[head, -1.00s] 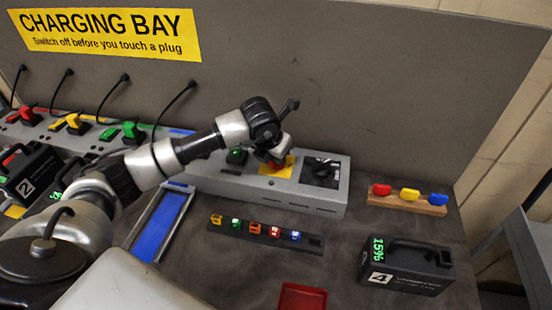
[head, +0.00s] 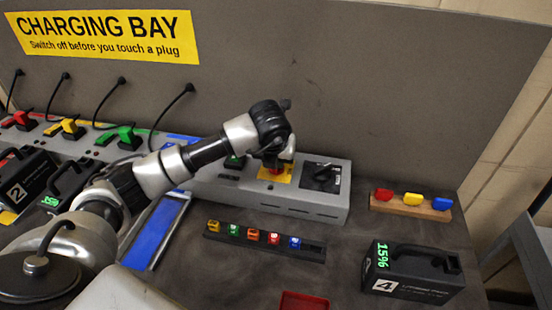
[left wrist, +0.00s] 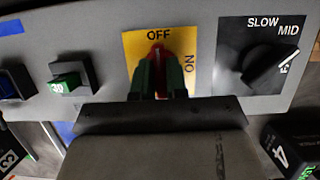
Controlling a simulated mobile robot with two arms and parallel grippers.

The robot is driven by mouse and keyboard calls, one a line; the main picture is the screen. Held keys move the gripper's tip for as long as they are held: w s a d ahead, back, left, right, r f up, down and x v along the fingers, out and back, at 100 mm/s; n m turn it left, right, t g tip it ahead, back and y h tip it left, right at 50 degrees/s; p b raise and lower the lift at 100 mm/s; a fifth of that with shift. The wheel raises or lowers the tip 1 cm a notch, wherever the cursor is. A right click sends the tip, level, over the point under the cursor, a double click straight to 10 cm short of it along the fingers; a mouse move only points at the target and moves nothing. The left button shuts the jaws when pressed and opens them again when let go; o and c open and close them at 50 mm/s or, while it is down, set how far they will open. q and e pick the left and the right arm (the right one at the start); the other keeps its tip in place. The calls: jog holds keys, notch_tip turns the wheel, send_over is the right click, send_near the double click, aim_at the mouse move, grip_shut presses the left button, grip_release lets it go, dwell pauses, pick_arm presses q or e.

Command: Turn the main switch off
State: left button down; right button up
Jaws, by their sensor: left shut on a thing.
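The main switch is a red knob on a yellow plate (left wrist: 132,45) marked OFF at the top and ON at the right. The plate also shows in the head view (head: 264,179). My left gripper (left wrist: 159,76) is shut on the red knob (left wrist: 154,51), with one dark green finger on each side. In the left wrist view the knob and fingers line up towards OFF. The fingers hide much of the knob. In the head view my left gripper (head: 275,163) reaches down to the plate and mostly covers the knob. My right gripper is in neither view.
A black dial (left wrist: 270,62) marked SLOW and MID is right of the switch. A green plug (left wrist: 68,79) is left of it. In front are a rack of coloured pieces (head: 254,245) and battery 4 (head: 408,272). The back panel (head: 390,100) rises behind.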

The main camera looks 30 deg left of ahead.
pick_arm(q)
jog(key=shift+f, duration=0.2)
jog(key=c, duration=1.1)
grip_release()
jog(key=shift+d, duration=0.1)
jog(key=shift+c, duration=0.2)
jog(key=a+b+v, duration=0.1)
jog(key=v, duration=0.9)
jog(key=shift+d+r, duration=0.4)
jog(key=shift+r, duration=0.05)
jog(key=shift+s+f, duration=0.1)
jog(key=shift+s, duration=0.05)
